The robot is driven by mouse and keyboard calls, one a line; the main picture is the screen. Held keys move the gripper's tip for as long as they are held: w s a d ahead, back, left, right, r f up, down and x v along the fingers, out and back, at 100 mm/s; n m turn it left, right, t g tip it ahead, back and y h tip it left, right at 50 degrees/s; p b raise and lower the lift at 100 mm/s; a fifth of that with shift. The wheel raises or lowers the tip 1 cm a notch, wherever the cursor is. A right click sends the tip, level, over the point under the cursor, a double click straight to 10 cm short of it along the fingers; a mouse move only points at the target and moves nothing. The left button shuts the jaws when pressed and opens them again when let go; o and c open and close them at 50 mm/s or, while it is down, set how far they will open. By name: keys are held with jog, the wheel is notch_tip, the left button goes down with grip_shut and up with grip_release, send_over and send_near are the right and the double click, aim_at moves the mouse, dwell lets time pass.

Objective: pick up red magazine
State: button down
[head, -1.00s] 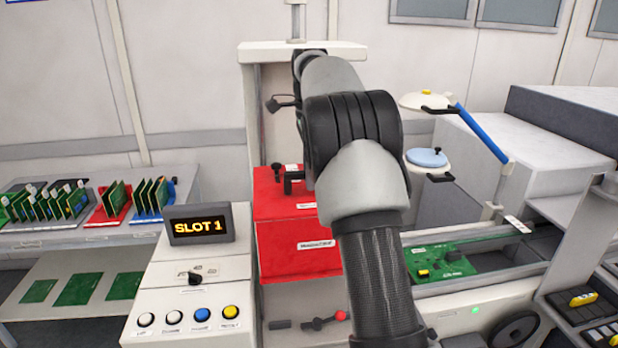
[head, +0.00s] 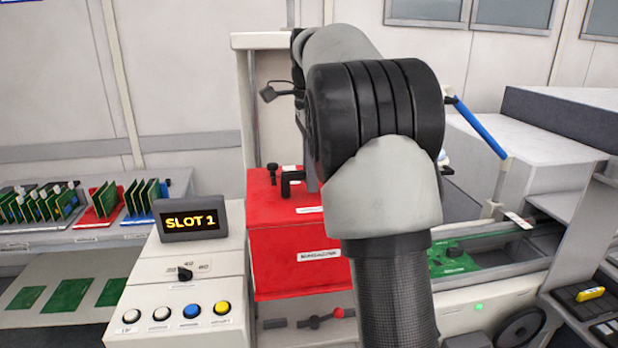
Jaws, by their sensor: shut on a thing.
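The red magazine (head: 275,245) is a red box with a white label on its front. It stands upright in the white-framed bay in the middle of the head view. A black handle (head: 290,180) and a small black knob rise from its top. My arm crosses in front and covers its right side. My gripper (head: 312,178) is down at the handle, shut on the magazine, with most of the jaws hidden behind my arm. Whether the box is clear of its support cannot be seen.
A control panel (head: 190,285) with several buttons and a SLOT 1 display (head: 192,220) stands close on the left. A red-knobbed lever (head: 337,313) is below the magazine. A conveyor (head: 490,295) with a green board (head: 455,262) lies right. Racked boards (head: 100,200) stand far left.

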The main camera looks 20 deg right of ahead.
jog(key=b, duration=0.4)
send_over(308, 213)
jog(key=d, duration=0.2)
jog(key=shift+w+r, duration=0.2)
jog(key=shift+w, duration=0.2)
